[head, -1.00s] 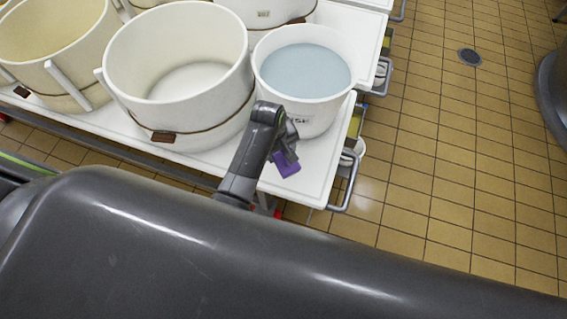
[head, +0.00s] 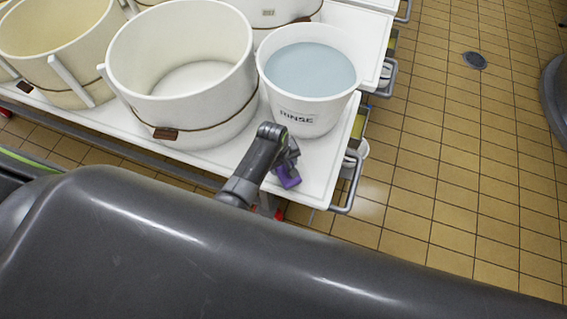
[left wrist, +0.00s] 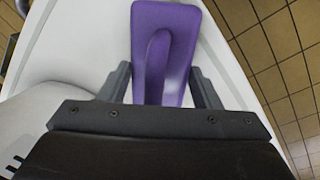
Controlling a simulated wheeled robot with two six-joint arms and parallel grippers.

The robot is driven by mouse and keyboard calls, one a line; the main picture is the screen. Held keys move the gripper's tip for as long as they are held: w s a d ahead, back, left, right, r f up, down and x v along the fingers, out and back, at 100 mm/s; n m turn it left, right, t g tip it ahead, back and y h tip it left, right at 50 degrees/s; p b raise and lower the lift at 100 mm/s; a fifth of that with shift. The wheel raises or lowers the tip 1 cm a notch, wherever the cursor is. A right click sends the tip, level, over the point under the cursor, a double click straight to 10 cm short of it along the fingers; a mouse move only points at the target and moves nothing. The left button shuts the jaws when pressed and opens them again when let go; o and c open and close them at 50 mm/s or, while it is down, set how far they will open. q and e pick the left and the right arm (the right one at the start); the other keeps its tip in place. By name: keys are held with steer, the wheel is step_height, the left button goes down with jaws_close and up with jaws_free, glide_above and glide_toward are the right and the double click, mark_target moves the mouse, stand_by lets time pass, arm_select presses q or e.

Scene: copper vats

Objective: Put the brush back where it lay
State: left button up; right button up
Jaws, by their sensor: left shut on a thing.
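My left gripper (head: 289,160) is shut on the brush and hangs over the front right corner of the white cart top (head: 318,187), in front of the bucket marked RINSE (head: 297,118). The brush (head: 289,179) shows purple below the gripper. In the left wrist view its purple grooved handle (left wrist: 165,30) runs up between the two dark fingers. The brush's bristles are not seen. I cannot tell whether the brush touches the cart top. My right gripper is not in view.
The RINSE bucket holds pale blue liquid. A large white tub (head: 180,130) stands left of it, with a cream tub (head: 55,50) further left. A metal handle (head: 350,185) sticks out at the cart's right end. Tiled floor (head: 450,180) is open to the right.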

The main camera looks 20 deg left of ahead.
mark_target(278, 169)
arm_select(q)
steer(key=o, duration=1.2)
step_height(278, 169, up, 12)
steer(key=s+a+p, duration=0.1)
steer(key=p, duration=0.1)
steer(key=shift+s+a, duration=0.15)
steer(key=shift+a, duration=0.05)
